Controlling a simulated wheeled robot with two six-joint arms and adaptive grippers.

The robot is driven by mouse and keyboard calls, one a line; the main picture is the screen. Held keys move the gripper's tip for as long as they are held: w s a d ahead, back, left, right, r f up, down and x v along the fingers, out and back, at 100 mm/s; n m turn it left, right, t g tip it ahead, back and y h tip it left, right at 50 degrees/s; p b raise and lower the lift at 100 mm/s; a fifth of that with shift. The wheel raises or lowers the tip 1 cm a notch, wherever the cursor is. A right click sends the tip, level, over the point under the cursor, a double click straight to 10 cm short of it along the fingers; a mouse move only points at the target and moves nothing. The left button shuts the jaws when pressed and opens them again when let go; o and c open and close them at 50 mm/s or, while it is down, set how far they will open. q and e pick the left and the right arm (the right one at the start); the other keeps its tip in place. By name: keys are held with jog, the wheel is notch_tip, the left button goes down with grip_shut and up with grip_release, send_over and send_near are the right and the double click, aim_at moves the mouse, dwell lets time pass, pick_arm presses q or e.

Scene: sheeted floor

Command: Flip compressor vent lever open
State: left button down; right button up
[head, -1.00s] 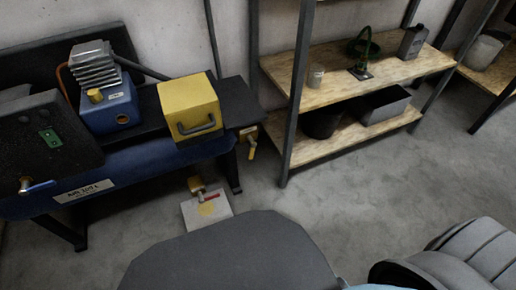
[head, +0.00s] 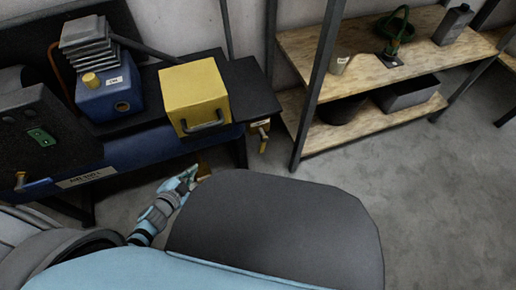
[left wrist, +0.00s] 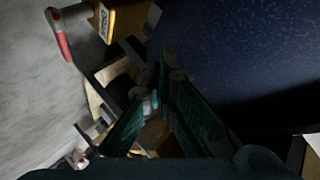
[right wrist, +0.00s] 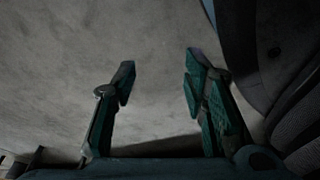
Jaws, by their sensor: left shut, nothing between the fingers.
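The compressor shows in the head view: a long blue tank (head: 130,153) with a blue block and grey finned head (head: 92,45). A blue lever (head: 38,183) is at its left front. A tagged valve with a yellow lever (head: 263,143) is at its right end. I cannot tell by label which is the vent lever. My left gripper (head: 190,172) is low in front of the tank; it is shut and empty in the left wrist view (left wrist: 155,85). There, a yellow valve body (left wrist: 125,18) with a red lever (left wrist: 62,40) lies beyond the fingers, apart from them. My right gripper (right wrist: 160,75) is open and empty.
A wooden shelf (head: 330,75) with a cup, green coil, bottle and bins stands to the right. Grey floor (head: 420,185) between is clear.

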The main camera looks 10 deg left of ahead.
pick_arm(q)
jog(key=w+d+r+m+g+h+p, duration=0.1)
jog(key=d+r+m+h, duration=0.4)
jog(key=m, duration=0.3)
jog(key=w+d+r+m+g+h, duration=0.1)
jog(key=w+d+r+m+h, duration=0.1)
jog(key=r+m+h, duration=0.35)
jog(key=w+d+f+m+g+b, duration=0.1)
jog(key=w+d+m+g+b, duration=0.1)
jog(key=d, duration=0.4)
jog(key=w+d+f+m+g+b, duration=0.1)
jog(key=w+d+f+m+b, duration=0.1)
jog(key=d+m, duration=0.2)
jog(key=shift+d+f+g, duration=0.25)
jog(key=shift+d+g, duration=0.15)
jog(key=shift+d, duration=0.7)
pick_arm(e)
jog(key=shift+t, duration=0.4)
jog(key=w, duration=0.1)
jog(key=w+a, duration=0.1)
jog(key=w, duration=0.2)
jog(key=shift+w+a+r, duration=0.1)
jog(key=shift+a+r, duration=0.1)
jog(key=shift+a, duration=0.15)
